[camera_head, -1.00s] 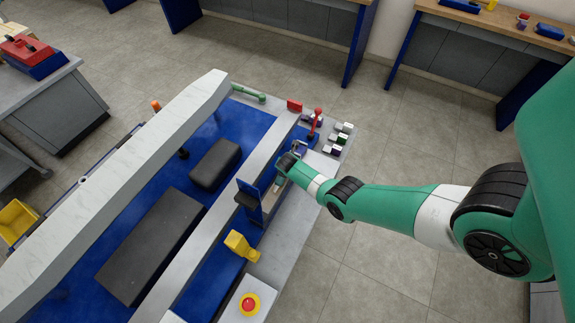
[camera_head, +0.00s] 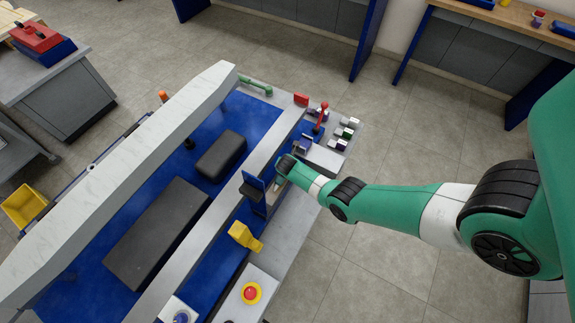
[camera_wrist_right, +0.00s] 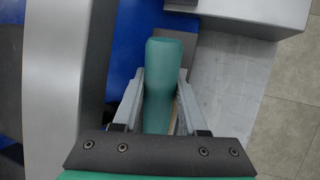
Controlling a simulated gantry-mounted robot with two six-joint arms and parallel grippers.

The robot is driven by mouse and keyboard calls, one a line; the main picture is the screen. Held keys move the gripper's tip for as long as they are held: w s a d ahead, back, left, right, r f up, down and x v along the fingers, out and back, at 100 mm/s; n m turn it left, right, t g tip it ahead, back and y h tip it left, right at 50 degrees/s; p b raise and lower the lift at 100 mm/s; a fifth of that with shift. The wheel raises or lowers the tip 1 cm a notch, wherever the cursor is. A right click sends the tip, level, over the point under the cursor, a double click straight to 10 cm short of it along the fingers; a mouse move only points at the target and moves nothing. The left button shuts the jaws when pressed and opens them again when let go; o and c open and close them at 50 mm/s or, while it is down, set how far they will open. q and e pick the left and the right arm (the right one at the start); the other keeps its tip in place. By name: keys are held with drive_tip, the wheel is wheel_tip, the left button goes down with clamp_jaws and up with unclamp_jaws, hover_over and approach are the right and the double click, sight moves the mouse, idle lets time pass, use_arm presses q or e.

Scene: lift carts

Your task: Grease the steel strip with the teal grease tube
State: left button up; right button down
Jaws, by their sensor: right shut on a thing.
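My right gripper (camera_wrist_right: 162,100) is shut on the teal grease tube (camera_wrist_right: 163,78), which stands out between the two fingers in the right wrist view. In the head view my right gripper (camera_head: 279,186) is low over the cart's right side, beside a blue upright block (camera_head: 254,188); the tube is hard to make out there. A flat grey-brown patch (camera_wrist_right: 205,50) lies beyond the tube in the right wrist view. I cannot tell whether it is the steel strip, or whether the tube touches anything. My left gripper is in neither view.
A long grey rail (camera_head: 222,190) runs left of the gripper. A yellow piece (camera_head: 244,236) and a red button (camera_head: 251,292) are nearer. A red lever (camera_head: 320,118) and several small blocks (camera_head: 343,134) stand at the far end. The pale ledge (camera_head: 292,222) to the right is clear.

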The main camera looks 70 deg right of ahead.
sight(279, 179)
drive_tip(key=shift+a, duration=0.7)
drive_tip(key=shift+w+a+f, duration=0.1)
drive_tip(key=shift+w+a, duration=0.15)
drive_tip(key=shift+a, duration=0.5)
drive_tip(key=shift+w+a+p, duration=0.1)
drive_tip(key=shift+a+p, duration=0.4)
drive_tip(key=shift+a, duration=0.1)
drive_tip(key=shift+w+a, duration=0.2)
drive_tip(key=shift+a, duration=0.65)
